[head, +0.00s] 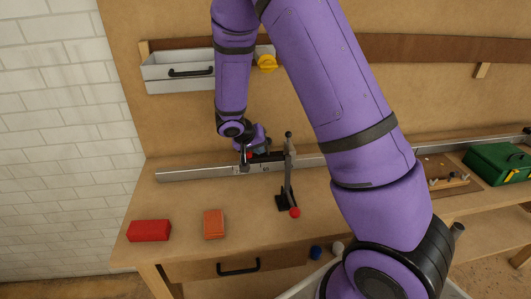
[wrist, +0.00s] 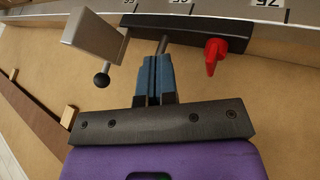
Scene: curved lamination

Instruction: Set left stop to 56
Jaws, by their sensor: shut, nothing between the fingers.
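The left stop is a black block (wrist: 185,27) on the pale measuring rail (head: 200,172). It carries a red clamp lever (wrist: 215,56), which shows as a small red spot in the head view (head: 249,155). My gripper (wrist: 158,60) has blue fingers pressed together with nothing between them. The fingertips are close beside the block, next to a short metal pin; I cannot tell whether they touch. In the head view my gripper is partly hidden at the rail. Scale numbers (wrist: 268,3) show at the top edge of the wrist view, partly cut off; the stop's reading is unclear.
A grey upright (head: 289,170) with a red ball (head: 295,212) stands just right of the stop. A red box (head: 149,231) and an orange box (head: 213,224) lie on the bench front. A green case (head: 497,162) stands right.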

